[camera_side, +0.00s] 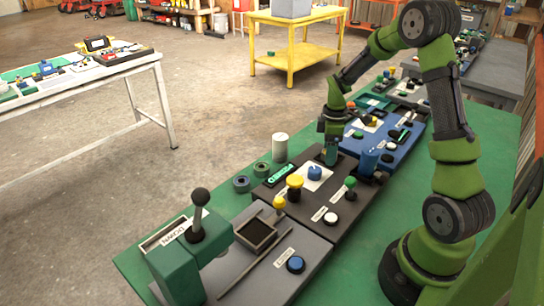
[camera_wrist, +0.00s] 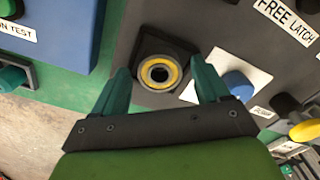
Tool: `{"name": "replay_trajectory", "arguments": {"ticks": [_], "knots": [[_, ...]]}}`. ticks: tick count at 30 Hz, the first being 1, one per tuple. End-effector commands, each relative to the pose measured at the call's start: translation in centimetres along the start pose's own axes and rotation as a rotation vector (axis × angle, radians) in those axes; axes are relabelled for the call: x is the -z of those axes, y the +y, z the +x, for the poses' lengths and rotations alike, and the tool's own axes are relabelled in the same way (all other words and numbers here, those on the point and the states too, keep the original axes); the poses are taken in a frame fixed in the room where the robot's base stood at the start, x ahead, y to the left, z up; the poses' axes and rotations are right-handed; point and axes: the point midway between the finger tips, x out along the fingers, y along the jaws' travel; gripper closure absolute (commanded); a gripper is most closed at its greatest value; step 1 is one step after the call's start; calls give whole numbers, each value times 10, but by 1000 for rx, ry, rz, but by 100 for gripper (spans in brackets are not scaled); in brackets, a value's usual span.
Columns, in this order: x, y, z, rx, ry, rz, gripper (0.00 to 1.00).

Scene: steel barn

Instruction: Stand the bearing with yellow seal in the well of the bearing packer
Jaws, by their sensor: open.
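The bearing with yellow seal (camera_wrist: 158,74) shows in the wrist view as a ring with a yellow band and a dark centre. It lies face up in a dark square holder (camera_wrist: 181,49). My gripper (camera_wrist: 163,69) is open, with one green finger on each side of the bearing in the picture; I cannot tell its height above it. In the side view my gripper (camera_side: 331,158) is low over the far edge of the dark panel, and the bearing is hidden there. No label marks the bearing packer; a green lever stand (camera_side: 178,262) marked DOWN stands at front left.
The dark panel (camera_side: 312,222) carries a yellow knob (camera_side: 294,182), a blue knob (camera_side: 315,172), a green knob (camera_side: 350,182) and a white button (camera_side: 330,218). A square dark-filled tray (camera_side: 256,232) sits near the lever. A white cylinder (camera_side: 280,146) stands beyond the panel. A blue panel (camera_side: 371,137) lies behind.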

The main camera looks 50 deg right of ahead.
Motion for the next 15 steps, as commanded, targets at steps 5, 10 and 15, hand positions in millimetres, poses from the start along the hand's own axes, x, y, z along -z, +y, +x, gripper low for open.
{"name": "replay_trajectory", "arguments": {"ticks": [5, 10, 15], "knots": [[0, 0, -3, -2, 1, 0, 25], [0, 1, -26, -6, 2, -1, 25], [1, 1, -64, -7, 3, 0, 25]]}}
